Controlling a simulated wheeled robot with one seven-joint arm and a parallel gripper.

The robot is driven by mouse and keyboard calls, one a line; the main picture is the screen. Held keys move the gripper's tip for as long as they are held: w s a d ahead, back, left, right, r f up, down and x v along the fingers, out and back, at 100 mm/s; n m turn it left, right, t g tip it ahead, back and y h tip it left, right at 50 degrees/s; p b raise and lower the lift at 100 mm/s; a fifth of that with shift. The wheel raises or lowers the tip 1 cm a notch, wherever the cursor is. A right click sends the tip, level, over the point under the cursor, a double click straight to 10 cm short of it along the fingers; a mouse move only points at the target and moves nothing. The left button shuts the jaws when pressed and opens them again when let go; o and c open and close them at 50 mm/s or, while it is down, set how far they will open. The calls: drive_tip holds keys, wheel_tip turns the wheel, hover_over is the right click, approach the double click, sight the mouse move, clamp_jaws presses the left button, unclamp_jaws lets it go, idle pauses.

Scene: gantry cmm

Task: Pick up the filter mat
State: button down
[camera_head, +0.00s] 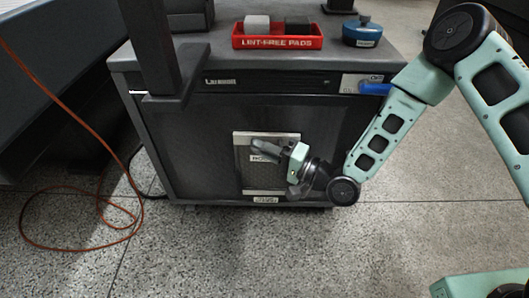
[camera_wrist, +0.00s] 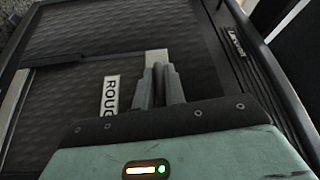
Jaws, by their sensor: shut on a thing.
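The filter mat (camera_head: 244,170) is a flat dark panel with a pale border, upright against the front of the dark cabinet. A white label shows on it, partly hidden by my gripper in the head view. In the wrist view the label (camera_wrist: 110,96) reads "ROU", with the rest cut off. My gripper (camera_head: 262,147) reaches in from the right at the upper part of the mat. In the wrist view its fingers (camera_wrist: 160,72) are close together at a pale piece (camera_wrist: 157,57) beside the label. The fingers hide the exact contact.
On top are a red tray (camera_head: 277,43) marked "LINT-FREE PADS" and a blue round container (camera_head: 362,34). An orange cable (camera_head: 75,248) lies on the floor at left. The front floor is clear.

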wheel_tip(320, 180, up, 12)
drive_tip(key=r+p, duration=0.1)
drive_tip(key=p, duration=0.5)
drive_tip(key=p+v, duration=0.3)
drive_tip(key=v, duration=1.5)
drive_tip(key=shift+s, duration=0.1)
